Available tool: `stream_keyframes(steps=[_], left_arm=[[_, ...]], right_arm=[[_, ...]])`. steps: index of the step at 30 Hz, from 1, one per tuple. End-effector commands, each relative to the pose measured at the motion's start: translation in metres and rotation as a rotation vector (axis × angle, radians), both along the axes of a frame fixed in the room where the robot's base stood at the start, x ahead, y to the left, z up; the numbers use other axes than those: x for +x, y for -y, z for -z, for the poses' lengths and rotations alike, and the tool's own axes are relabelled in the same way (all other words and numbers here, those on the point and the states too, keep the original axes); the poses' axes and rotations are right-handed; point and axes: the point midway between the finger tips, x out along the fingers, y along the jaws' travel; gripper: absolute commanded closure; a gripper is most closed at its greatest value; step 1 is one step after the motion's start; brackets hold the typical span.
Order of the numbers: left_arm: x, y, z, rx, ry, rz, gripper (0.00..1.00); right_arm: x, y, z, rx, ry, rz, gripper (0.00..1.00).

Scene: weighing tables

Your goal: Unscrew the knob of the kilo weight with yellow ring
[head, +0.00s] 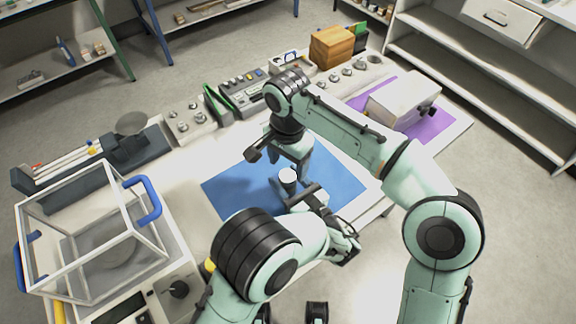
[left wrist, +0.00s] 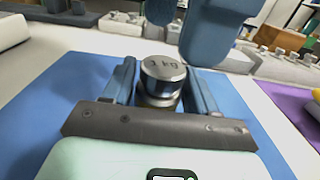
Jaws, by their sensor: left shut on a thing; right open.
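The kilo weight (left wrist: 163,72) stands upright on the blue mat (head: 230,185), its metal top marked "1 kg" in the left wrist view. In the head view its pale top (head: 288,175) shows between my grippers. My left gripper (head: 297,192) is shut on the weight low down, one finger on each side. A brownish band shows below the top, but I cannot tell clearly if it is the yellow ring. My right gripper (head: 282,158) is open and points down above the weight. Its blue-grey fingers (left wrist: 190,22) show above and behind the top, apart from it.
A glass-walled balance (head: 90,245) stands at the left, with a beam scale (head: 95,160) behind it. A white device (head: 402,102) sits on a purple mat (head: 430,125) at right.

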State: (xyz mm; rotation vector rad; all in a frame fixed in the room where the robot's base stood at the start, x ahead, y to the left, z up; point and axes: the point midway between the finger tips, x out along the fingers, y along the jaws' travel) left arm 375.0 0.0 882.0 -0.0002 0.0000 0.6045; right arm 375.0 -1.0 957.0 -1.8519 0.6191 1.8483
Motion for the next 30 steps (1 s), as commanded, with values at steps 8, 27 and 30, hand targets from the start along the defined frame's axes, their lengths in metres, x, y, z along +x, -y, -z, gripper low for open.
stream_keyframes(steps=[8,27,30], left_arm=[[0.000,0.000,0.000,0.001,-0.001,-0.001,0.12],[-0.047,0.033,0.000,0.002,0.000,0.007,0.12],[-0.066,0.046,0.000,0.001,0.000,0.005,0.12]], right_arm=[[0.000,0.000,0.000,0.001,-0.001,0.000,0.30],[0.000,0.000,0.002,0.001,-0.002,0.000,0.30],[0.000,0.000,0.002,0.001,-0.002,0.000,0.30]])
